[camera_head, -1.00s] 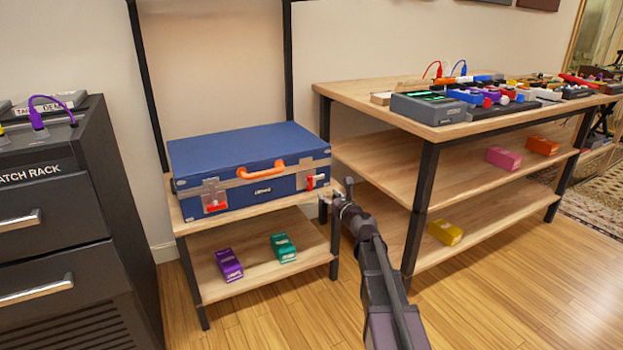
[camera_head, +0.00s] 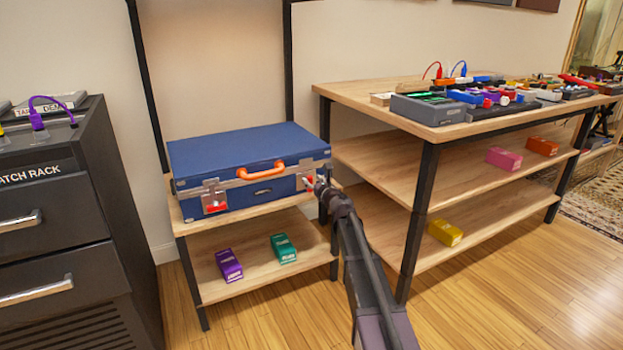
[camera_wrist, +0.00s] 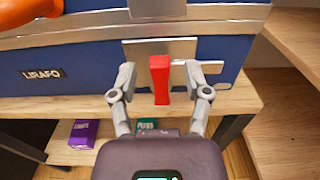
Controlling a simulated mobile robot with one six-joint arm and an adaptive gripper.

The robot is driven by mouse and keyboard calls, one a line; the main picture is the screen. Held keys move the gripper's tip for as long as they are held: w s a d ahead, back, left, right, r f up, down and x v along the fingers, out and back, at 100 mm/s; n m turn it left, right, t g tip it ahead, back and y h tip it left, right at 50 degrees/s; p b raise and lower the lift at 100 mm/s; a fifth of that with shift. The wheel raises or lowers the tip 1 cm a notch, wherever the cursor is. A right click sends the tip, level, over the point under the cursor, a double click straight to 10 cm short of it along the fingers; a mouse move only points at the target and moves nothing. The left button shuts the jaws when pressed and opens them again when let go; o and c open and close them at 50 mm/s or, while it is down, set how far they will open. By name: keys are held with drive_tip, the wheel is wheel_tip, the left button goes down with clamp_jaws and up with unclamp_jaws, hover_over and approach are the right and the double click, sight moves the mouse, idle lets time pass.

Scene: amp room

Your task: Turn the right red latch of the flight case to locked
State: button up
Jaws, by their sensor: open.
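The blue flight case (camera_head: 245,160) lies shut on the upper shelf of a small wooden rack, with an orange handle (camera_head: 262,170) on its front. The left red latch (camera_head: 214,206) shows on its metal plate. In the wrist view the right red latch (camera_wrist: 160,79) hangs upright as a red bar over a metal plate (camera_wrist: 160,48). My gripper (camera_wrist: 160,80) is open, with one finger on each side of the red bar and small gaps between. In the head view my gripper (camera_head: 312,183) hides most of the right latch.
A purple box (camera_head: 229,264) and a green box (camera_head: 283,248) lie on the lower shelf. A larger wooden bench (camera_head: 385,100) with pedals stands close on the right. A black drawer rack (camera_head: 50,220) stands on the left.

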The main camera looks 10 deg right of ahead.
drive_tip(key=shift+x, duration=1.3)
clamp_jaws()
drive_tip(key=shift+d, duration=0.25)
drive_tip(key=shift+a, duration=0.2)
